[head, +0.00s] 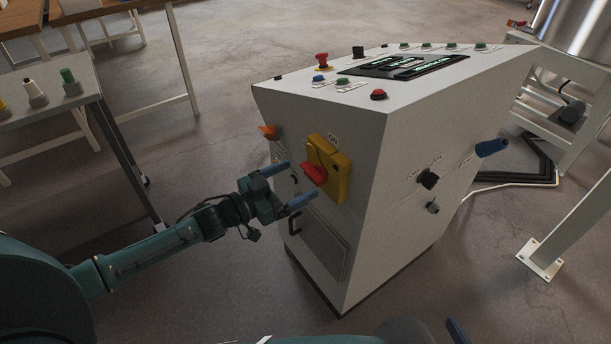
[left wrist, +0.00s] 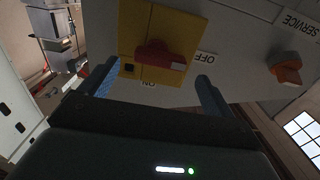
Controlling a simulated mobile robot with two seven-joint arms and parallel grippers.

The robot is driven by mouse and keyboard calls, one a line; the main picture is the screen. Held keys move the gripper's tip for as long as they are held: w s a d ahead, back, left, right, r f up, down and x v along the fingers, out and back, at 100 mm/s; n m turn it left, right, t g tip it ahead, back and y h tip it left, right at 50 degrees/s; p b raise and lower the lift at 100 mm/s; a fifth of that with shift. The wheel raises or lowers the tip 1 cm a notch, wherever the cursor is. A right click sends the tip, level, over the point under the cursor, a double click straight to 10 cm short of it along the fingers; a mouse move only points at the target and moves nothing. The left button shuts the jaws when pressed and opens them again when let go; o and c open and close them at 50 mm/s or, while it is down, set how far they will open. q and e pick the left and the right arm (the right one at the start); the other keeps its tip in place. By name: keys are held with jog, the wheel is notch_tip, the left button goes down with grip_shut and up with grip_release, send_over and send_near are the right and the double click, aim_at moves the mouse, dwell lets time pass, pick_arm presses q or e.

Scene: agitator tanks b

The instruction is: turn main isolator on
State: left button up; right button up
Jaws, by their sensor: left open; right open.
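The main isolator is a red rotary handle (head: 313,172) on a yellow plate (head: 341,180), on the near face of a grey console. ON is printed above the plate in the head view. In the left wrist view, the red handle (left wrist: 160,57) lies crosswise on the yellow plate (left wrist: 192,30), its lighter end toward the OFF label. My left gripper (head: 289,184) is open, its blue fingers pointing at the plate on either side of the handle, apparently not touching it. My right gripper (head: 452,330) shows only partly at the bottom edge.
The grey console (head: 440,140) also carries an orange selector (head: 268,132), a red emergency button (head: 321,60), a black knob (head: 428,179) and a blue handle (head: 492,147). A black door handle (head: 294,222) sits below the isolator. A side table (head: 60,110) stands at left.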

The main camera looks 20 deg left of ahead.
aim_at(308, 174)
pick_arm(q)
jog(key=shift+x, duration=1.85)
jog(key=shift+c, duration=0.4)
jog(key=c, duration=0.9)
